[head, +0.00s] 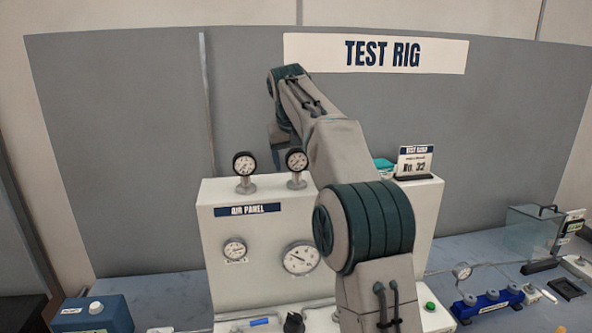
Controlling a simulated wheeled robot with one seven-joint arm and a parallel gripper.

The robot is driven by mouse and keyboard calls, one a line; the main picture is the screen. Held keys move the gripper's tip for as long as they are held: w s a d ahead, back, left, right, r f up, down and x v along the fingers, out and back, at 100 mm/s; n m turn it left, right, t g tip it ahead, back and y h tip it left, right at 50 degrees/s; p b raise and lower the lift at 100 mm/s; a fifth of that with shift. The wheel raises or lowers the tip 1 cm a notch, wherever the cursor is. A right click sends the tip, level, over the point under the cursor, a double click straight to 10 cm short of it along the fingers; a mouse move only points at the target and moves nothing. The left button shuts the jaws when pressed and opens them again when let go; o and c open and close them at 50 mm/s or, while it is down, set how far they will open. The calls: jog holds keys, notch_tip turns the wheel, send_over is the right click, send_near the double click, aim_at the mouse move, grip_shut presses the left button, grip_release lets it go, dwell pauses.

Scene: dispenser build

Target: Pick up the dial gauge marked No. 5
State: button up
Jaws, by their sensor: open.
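Two dial gauges with dark rims stand on short stems on top of the white air panel (207,232): a left one (244,164) and a right one (297,160). Two more round gauges are on the panel's front, a small one (235,249) and a larger one (301,258). I cannot read a No. 5 mark on any of them. My arm rises in front of the panel and bends down at its far end, just behind and between the top gauges. My gripper's fingers do not show; the arm hides that area.
A blue box (95,314) sits at left. A grey board stands behind.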

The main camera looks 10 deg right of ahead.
jog(key=shift+x, duration=0.75)
jog(key=c, duration=1.2)
jog(key=shift+r, duration=0.15)
